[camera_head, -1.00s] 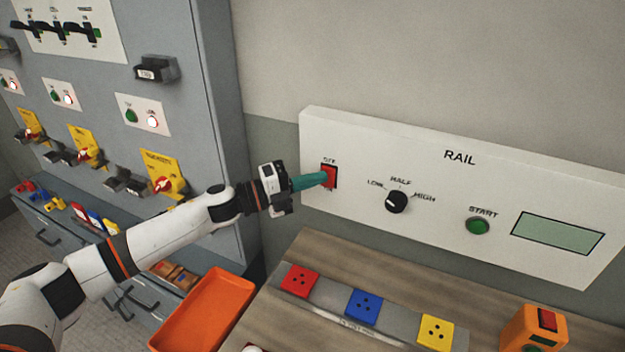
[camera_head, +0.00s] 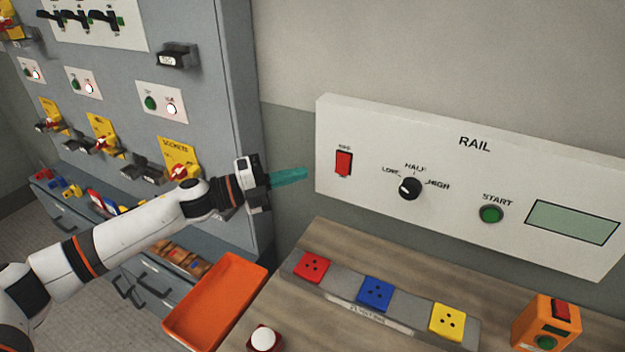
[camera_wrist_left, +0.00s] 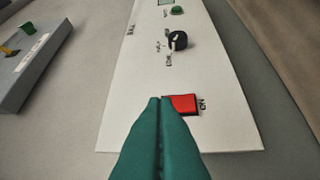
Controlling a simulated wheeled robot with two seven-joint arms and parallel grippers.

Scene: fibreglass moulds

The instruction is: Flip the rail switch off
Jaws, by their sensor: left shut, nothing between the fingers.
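The white RAIL panel (camera_head: 455,215) is on the wall at the right in the head view. Its red rocker switch (camera_head: 344,163) is near the left end, and the switch also shows in the left wrist view (camera_wrist_left: 183,105). My left gripper (camera_head: 305,173) has teal fingers, shut and empty. The fingertips are left of the switch in the head view, apart from it. In the left wrist view the fingers (camera_wrist_left: 160,100) overlap the switch's edge in the picture. I cannot tell the rocker's position for sure. My right gripper is not in view.
The panel also has a black dial (camera_head: 409,188), a green START button (camera_head: 490,214) and a display (camera_head: 571,222). Below are red, blue and yellow sockets (camera_head: 375,293), an orange button box (camera_head: 546,325) and an orange tray (camera_head: 215,300). A grey cabinet (camera_head: 205,90) stands at left.

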